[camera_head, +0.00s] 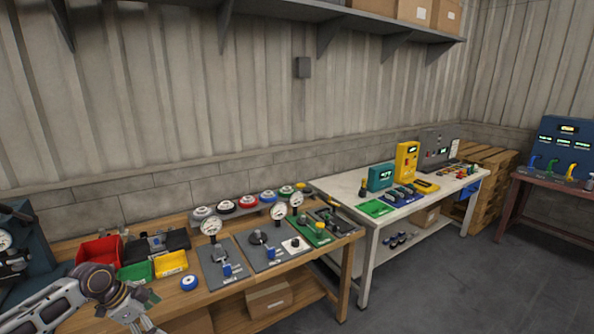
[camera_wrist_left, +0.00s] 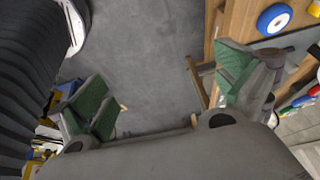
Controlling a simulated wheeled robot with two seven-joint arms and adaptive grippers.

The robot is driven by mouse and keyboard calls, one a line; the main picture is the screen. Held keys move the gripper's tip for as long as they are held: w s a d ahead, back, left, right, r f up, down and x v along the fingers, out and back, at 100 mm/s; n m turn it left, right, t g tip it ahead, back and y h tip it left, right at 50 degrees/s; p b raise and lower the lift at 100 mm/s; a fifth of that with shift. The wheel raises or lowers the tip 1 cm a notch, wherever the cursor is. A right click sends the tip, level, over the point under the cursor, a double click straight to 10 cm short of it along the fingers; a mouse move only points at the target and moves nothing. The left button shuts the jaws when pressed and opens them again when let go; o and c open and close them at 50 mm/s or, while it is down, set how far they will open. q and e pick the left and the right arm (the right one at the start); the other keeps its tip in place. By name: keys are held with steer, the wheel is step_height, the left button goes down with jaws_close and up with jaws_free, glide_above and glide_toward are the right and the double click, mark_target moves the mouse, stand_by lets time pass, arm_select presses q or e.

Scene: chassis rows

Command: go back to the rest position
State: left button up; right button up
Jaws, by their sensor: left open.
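My left arm comes in at the lower left of the head view, and its gripper (camera_head: 142,322) is partly cut off by the bottom edge, by the front of the wooden bench. In the left wrist view the left gripper (camera_wrist_left: 165,92) has its two green-padded fingers wide apart. Nothing is between them; the grey floor shows through the gap. My right arm and right gripper are in neither view.
The wooden bench (camera_head: 203,297) holds red, green and yellow bins, gauge plates, and a blue-and-white round part (camera_head: 189,283) near the gripper. A white table (camera_head: 372,215) with devices stands to the right. Open floor (camera_head: 450,290) lies at the lower right.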

arm_select(q)
steer(key=s+a+f+n+y, duration=0.1)
steer(key=a+f+n, duration=0.1)
steer(key=f, duration=0.8)
steer(key=s+a+f+n+t+y, duration=0.1)
steer(key=a+f+n, duration=0.2)
steer(key=f, duration=0.7)
steer(key=s+a+f+n+y, duration=0.1)
steer(key=s+a+f+n, duration=0.1)
steer(key=f, duration=0.8)
steer(key=s+d+f+n+y, duration=0.1)
steer(key=s+d+f+n, duration=0.15)
steer(key=s+f, duration=1.25)
steer(key=s+d+f+g, duration=0.1)
steer(key=s+d+f, duration=0.4)
steer(key=s, duration=0.4)
steer(key=s+d+f+g, duration=0.1)
steer(key=s+d+f, duration=0.3)
steer(key=s+d, duration=0.3)
steer(key=s+d+f+g, duration=0.1)
steer(key=s+d+f, duration=0.4)
steer(key=s, duration=0.7)
steer(key=shift+d+f, duration=0.3)
steer(key=shift+d, duration=0.25)
steer(key=shift+s, duration=0.1)
